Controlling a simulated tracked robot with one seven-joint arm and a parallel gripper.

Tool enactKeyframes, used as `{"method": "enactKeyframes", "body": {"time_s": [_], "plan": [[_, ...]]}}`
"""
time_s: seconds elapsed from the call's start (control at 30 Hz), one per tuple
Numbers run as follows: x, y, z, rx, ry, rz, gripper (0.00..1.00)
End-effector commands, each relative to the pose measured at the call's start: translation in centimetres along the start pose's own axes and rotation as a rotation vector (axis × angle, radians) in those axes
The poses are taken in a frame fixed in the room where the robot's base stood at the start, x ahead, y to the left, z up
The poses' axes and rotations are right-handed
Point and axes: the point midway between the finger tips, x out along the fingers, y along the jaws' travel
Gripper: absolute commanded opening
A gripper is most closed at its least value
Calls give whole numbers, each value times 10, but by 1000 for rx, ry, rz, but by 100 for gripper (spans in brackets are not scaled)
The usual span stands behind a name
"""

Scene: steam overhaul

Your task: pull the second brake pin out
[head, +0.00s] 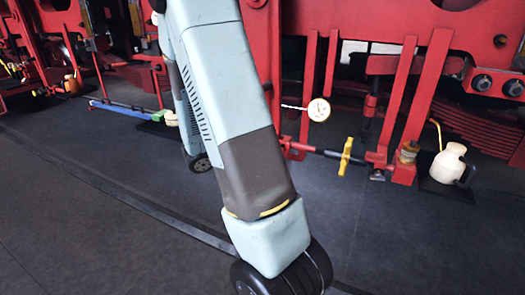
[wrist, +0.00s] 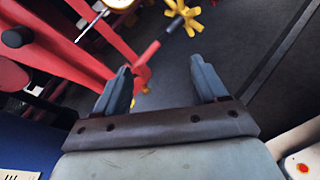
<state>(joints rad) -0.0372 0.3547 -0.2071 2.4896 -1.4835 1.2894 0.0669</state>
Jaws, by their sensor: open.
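My gripper (wrist: 160,82) is open, its two grey fingers spread and nothing held between them in the wrist view. Beyond the fingertips is the end of a red bracket (wrist: 142,74), with a dark rod leading to a yellow star-shaped handwheel (wrist: 183,17). In the head view the yellow handwheel (head: 346,157) sits on the rod among the red brake rigging (head: 383,158). I cannot tell which part is the second brake pin. My gripper does not show in the head view, where my arm crosses the middle.
A round dial (head: 319,110) with a thin stem is beside the red frame, left of the handwheel. A blue bar (head: 122,108) lies at left. The dark floor in front is clear.

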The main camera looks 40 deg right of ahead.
Motion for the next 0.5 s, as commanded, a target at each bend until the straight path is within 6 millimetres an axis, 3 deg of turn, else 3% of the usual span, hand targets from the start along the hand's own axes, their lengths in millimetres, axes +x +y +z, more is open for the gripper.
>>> {"method": "enactKeyframes", "body": {"time_s": [0.5], "plan": [[31, 33, -105, -441, -149, 416, 72]]}}
